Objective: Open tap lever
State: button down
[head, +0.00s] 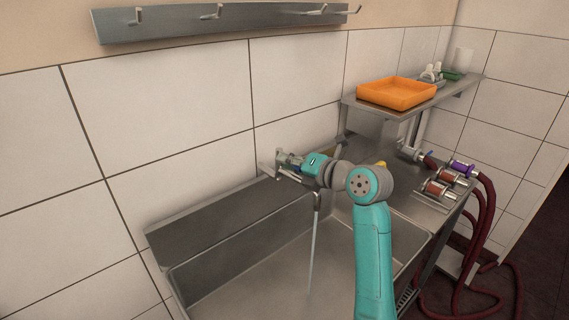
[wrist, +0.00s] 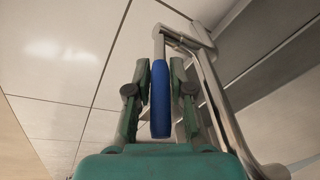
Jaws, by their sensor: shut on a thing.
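The tap lever has a long blue grip (wrist: 160,105) on a thin metal stem in the wrist view. My gripper (wrist: 160,75) has its two green-grey fingers on either side of the blue grip, shut on it. The tap's bent metal pipe (wrist: 219,107) runs close along the right finger. In the head view my gripper (head: 284,163) is at the wall behind the sink, and hides most of the tap. A thin pale stream (head: 313,245), which looks like running water, falls below it into the steel sink (head: 255,265).
A steel shelf (head: 365,107) on the right holds an orange tray (head: 397,92) and small bottles. A hook rail (head: 175,24) is high on the tiled wall.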

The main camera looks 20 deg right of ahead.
jog(key=shift+d+n+y, duration=0.25)
jog(key=shift+n+y, duration=0.25)
jog(key=c, duration=1)
grip_release()
jog(key=shift+w, duration=0.1)
jog(key=v, duration=1.2)
jog(key=shift+r, duration=0.2)
